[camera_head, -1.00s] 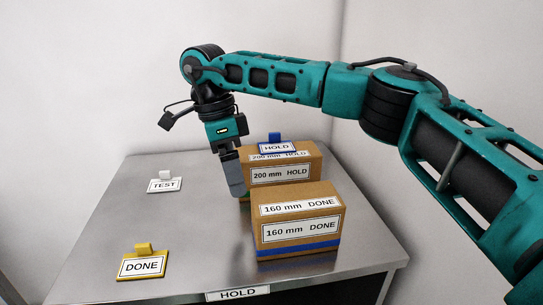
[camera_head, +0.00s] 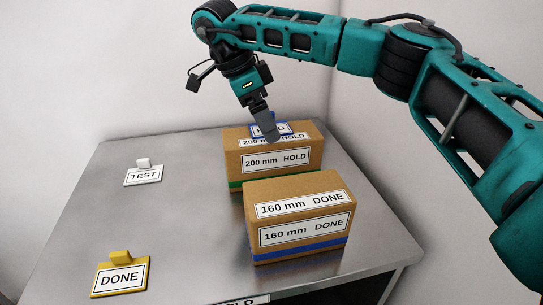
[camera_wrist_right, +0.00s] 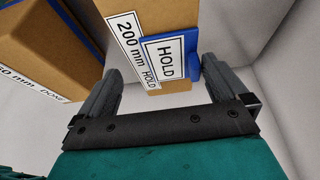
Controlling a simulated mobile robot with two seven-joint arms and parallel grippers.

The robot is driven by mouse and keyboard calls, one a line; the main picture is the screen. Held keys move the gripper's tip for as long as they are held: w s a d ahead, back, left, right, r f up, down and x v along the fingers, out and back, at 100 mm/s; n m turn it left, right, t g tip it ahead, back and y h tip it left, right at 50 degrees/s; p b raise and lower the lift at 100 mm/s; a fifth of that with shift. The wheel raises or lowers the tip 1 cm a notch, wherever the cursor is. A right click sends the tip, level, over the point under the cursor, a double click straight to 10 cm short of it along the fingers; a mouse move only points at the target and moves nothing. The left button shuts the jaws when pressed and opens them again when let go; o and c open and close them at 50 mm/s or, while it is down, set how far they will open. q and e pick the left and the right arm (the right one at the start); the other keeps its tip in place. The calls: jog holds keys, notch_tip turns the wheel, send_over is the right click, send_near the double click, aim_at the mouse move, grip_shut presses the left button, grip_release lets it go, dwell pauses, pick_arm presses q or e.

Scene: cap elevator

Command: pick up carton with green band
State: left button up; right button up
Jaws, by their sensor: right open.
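The carton with the green band (camera_head: 283,160), labelled 200 mm HOLD, stands upright at the back of the metal table. Its green band shows low at the left, and the front carton hides part of its base. A blue HOLD tag (camera_head: 284,128) is at its top. My right gripper (camera_head: 270,132) is over the carton's top, in front of part of the tag. In the wrist view, the open fingers (camera_wrist_right: 160,88) have the carton's labelled top (camera_wrist_right: 130,40) and the tag (camera_wrist_right: 168,56) between them in the picture. Contact cannot be told. My left gripper is not in view.
A carton with a blue band (camera_head: 300,218), labelled 160 mm DONE, stands close in front. A white TEST tag (camera_head: 143,175) and a yellow DONE tag (camera_head: 120,277) lie at the left. The table's middle left (camera_head: 190,215) is clear. White walls stand behind.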

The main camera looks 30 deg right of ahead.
aim_at(272, 155)
jog(key=x, duration=0.5)
jog(key=shift+w+f, duration=0.15)
jog(key=shift+f, duration=0.1)
jog(key=shift+r, duration=0.15)
jog(key=c, duration=1.2)
